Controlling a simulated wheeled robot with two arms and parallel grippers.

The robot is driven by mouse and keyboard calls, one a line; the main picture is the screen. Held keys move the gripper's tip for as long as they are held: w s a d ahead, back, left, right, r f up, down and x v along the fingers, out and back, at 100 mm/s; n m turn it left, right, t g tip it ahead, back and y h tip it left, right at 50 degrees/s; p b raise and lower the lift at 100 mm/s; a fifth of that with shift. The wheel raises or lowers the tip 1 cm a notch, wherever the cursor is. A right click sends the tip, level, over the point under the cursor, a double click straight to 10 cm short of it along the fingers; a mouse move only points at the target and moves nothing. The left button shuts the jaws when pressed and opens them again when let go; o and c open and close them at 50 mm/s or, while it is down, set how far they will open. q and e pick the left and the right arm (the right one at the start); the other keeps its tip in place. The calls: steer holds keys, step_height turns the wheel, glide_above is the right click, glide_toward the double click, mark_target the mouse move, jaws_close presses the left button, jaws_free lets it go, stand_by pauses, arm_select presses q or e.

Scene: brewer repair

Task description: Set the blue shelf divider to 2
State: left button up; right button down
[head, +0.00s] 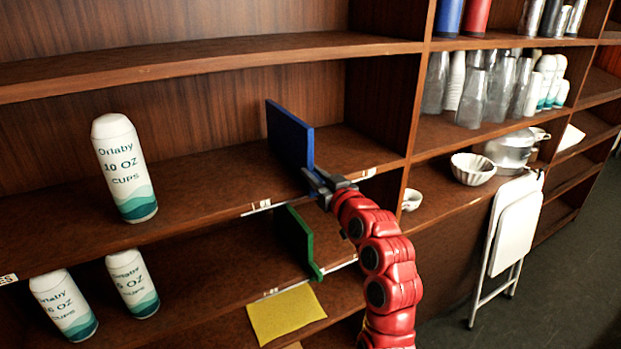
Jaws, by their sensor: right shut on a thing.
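The blue shelf divider (289,136) stands upright on the middle shelf (215,185), toward its right part. My right gripper (313,181) is at the divider's lower front edge and is shut on it. My red right arm reaches up from the lower right. White label strips sit on the shelf's front edge, one (257,207) left of the gripper and one (362,174) right of it. The numbers on them are too small to read. My left gripper is not in view.
A cup stack marked 10 OZ (124,167) stands left on the same shelf. A green divider (295,241) and more cup stacks (64,305) are on the shelf below, with a yellow panel (285,314) lower still. A folded white chair (515,225) leans at right.

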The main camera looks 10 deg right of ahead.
steer(key=c, duration=0.8)
jaws_free()
steer(key=shift+o, duration=0.2)
steer(key=shift+s, duration=0.1)
steer(key=b+v, duration=0.2)
steer(key=v, duration=1)
steer(key=shift+b, duration=0.3)
